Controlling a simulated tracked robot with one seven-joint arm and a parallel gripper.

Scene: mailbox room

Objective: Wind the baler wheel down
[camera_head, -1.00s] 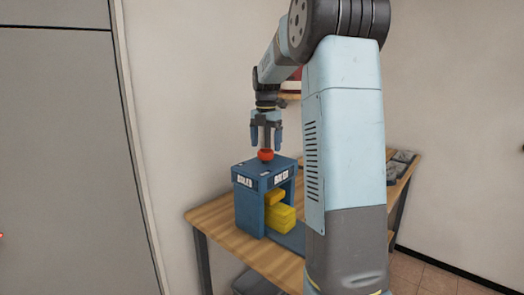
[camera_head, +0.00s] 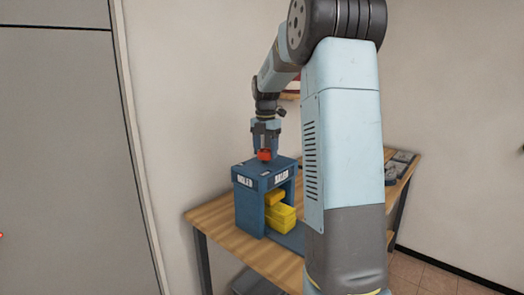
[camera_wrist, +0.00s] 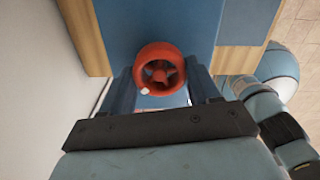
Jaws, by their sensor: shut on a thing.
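The baler (camera_head: 250,205) is a blue box-like press standing on a wooden table. The red wheel (camera_head: 264,155) sits on its top; in the wrist view the wheel (camera_wrist: 160,54) shows as a spoked ring with a small white mark at its lower left. My gripper (camera_head: 264,150) points down over the baler's top and is shut on the wheel. In the wrist view its two fingers (camera_wrist: 161,88) stand at the left and right of the wheel. A yellow block (camera_head: 280,217) sits inside the baler's open front, with another yellow piece above it.
The wooden table (camera_head: 212,216) has bare top around the baler. Dark grey trays (camera_head: 402,163) lie at its far right end. The wall is close behind the table. A grey door-like panel (camera_head: 65,150) fills the left.

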